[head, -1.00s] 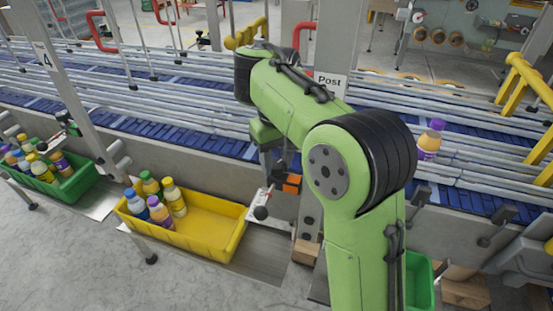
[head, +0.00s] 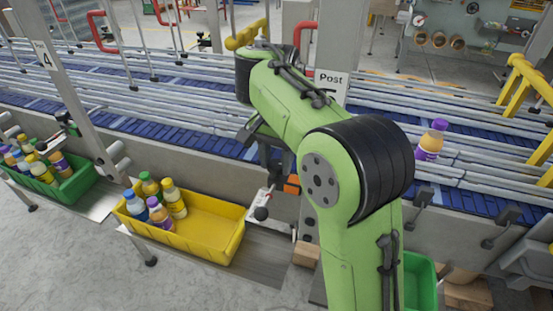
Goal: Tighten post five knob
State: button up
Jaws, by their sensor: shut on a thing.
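Post five stands behind my arm, its white sign (head: 331,86) reading "Post" with the number mostly covered by my arm. My gripper (head: 272,166) is low at the conveyor's front side, next to the post, partly hidden behind my green arm. Its dark fingers point down and are shut on the post five knob, which is itself mostly hidden. An orange block (head: 292,184) shows just right of the fingertips. A bracket with a black ball end (head: 261,213) sits below them.
A yellow bin (head: 205,222) with several bottles stands below and left of my gripper. A green bin (head: 70,183) stands further left, another green bin (head: 420,280) right of my arm. A purple bottle (head: 431,140) stands on the conveyor (head: 480,197). Post four (head: 75,90) rises at left.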

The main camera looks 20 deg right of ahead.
aim_at(276, 164)
jog(key=shift+m, duration=1)
jog(key=o, duration=1.1)
jog(key=shift+c, duration=0.2)
notch_tip(276, 164, up, 16)
jog(key=p, duration=0.5)
jog(key=shift+p, duration=0.4)
jog(key=shift+f, duration=0.15)
